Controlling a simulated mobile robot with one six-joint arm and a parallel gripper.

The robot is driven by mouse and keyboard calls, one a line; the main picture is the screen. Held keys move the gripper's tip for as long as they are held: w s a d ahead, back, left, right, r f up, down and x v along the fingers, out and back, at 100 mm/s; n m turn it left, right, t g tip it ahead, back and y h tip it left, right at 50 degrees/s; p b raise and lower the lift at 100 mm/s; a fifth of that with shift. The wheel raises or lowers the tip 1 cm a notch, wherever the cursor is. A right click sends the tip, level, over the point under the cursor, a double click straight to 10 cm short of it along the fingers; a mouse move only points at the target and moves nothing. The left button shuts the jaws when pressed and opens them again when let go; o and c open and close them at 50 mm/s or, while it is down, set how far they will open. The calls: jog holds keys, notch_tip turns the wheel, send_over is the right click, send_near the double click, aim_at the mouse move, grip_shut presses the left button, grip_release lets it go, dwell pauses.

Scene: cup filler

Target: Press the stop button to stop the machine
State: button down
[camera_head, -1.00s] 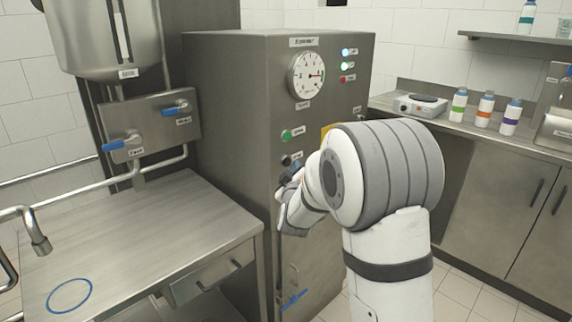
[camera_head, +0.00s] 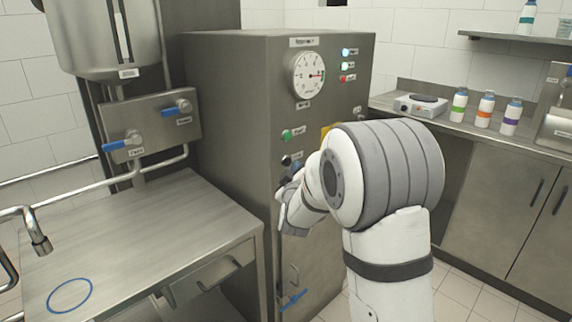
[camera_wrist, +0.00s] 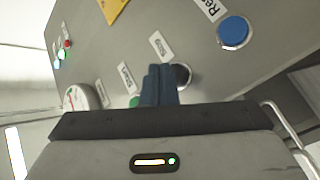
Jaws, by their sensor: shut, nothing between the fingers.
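The grey steel machine cabinet (camera_head: 232,95) carries a green button (camera_head: 286,134) with a black button (camera_head: 286,160) below it. In the wrist view the black button (camera_wrist: 182,75) sits beside a small label, and part of the green button (camera_wrist: 133,101) shows to the left. My gripper (camera_wrist: 158,72) is shut and empty. Its blue-grey fingertips overlap the left edge of the black button in that view; I cannot tell whether they touch it. In the head view my gripper (camera_head: 289,178) is at the panel just below the black button, partly hidden by my arm.
A blue button (camera_wrist: 234,32) with a label is on the same panel. The gauge (camera_head: 308,75) and indicator lights (camera_head: 347,65) are higher up. A steel table (camera_head: 140,235) stands left, with a valve panel (camera_head: 150,125) behind it. A counter (camera_head: 455,115) with bottles is at right.

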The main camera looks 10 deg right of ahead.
jog(key=shift+w+a, duration=0.1)
jog(key=shift+w, duration=0.1)
jog(key=shift+w+a, duration=0.15)
jog(key=shift+w, duration=0.1)
jog(key=shift+w+a, duration=0.15)
jog(key=shift+w, duration=0.05)
dwell(0.8)
jog(key=shift+b, duration=0.3)
jog(key=shift+s+d+b, duration=0.35)
jog(key=shift+s+d, duration=0.05)
jog(key=shift+s, duration=0.15)
jog(key=shift+s+d, duration=0.1)
jog(key=s+d+b, duration=0.1)
jog(key=s, duration=0.1)
jog(key=s+d+b, duration=0.1)
jog(key=s+d, duration=0.1)
jog(key=shift+s+d, duration=0.2)
jog(key=shift+s, duration=0.15)
